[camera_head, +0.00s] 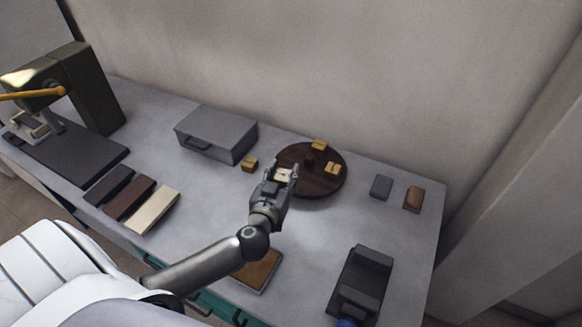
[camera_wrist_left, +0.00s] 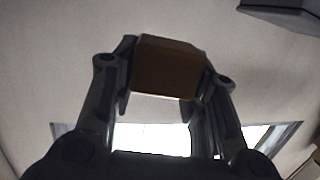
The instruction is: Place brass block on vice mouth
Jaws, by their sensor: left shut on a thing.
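My left gripper (camera_head: 284,176) is shut on a brass block, held at the left side of the round dark wooden turntable. In the left wrist view the brass block (camera_wrist_left: 168,68) shows dark brown between the two fingertips. Other brass blocks sit on the turntable (camera_head: 319,145) and on the table to its left (camera_head: 249,164). My right gripper is not in view.
The turntable (camera_head: 318,188) stands near the wall, with a grey drawer box (camera_head: 216,132) to its left. A dark machine with a yellow lever (camera_head: 85,88) stands far left. Several flat bars (camera_head: 152,210) lie front left. Two small blocks (camera_head: 381,187) lie right. A brown tray (camera_head: 258,272) lies in front.

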